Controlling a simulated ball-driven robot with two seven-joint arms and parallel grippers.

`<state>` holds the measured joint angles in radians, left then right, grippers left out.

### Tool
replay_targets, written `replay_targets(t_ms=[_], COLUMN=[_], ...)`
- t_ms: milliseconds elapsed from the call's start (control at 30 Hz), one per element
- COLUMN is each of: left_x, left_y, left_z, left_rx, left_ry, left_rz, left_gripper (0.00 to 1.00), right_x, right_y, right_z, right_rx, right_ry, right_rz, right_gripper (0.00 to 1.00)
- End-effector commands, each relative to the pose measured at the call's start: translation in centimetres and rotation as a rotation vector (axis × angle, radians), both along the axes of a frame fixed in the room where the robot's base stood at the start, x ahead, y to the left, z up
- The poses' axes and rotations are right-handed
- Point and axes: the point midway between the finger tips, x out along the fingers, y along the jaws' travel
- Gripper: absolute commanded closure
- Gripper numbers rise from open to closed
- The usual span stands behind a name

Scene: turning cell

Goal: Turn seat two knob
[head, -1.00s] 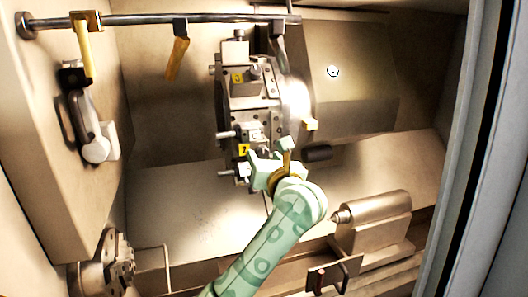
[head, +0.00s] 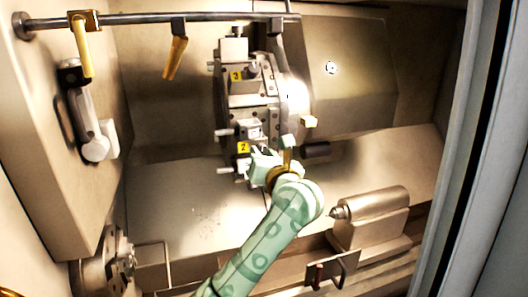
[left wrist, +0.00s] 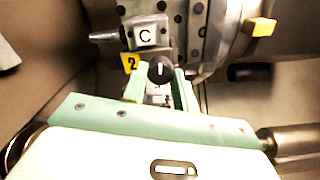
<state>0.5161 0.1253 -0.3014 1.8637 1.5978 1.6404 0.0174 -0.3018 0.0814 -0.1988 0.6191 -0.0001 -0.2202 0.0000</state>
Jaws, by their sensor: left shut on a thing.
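The seat two knob (left wrist: 160,70) is a small black dial with a pale pointer mark, just below the block lettered C (left wrist: 149,34). A yellow label 2 (left wrist: 130,63) sits to its left; this label also shows in the head view (head: 243,148) on the turret (head: 250,100). My left gripper (head: 258,158) reaches up to the turret's lower side. In the left wrist view its green fingers (left wrist: 160,79) stand on both sides of the knob and are shut on it. In the head view the gripper hides the knob. My right gripper is not in view.
A tailstock-like cylinder (head: 370,205) lies at lower right. A chuck (head: 103,268) is at lower left. A rail (head: 150,19) with yellow-handled tools (head: 175,57) crosses the top.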

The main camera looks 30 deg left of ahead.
Motion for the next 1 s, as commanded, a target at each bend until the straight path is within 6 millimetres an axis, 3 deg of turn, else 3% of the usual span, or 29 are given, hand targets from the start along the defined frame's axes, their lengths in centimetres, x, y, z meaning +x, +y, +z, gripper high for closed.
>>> replay_targets(t_ms=[1000], left_x=[-0.1], left_y=[0.1], left_z=[0.6], left_rx=[0.595], left_ry=[0.703], left_rz=[-0.002], left_gripper=[0.94], right_x=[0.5], right_y=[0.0], right_z=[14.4], right_rx=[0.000], right_ry=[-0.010], right_rz=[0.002], right_gripper=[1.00])
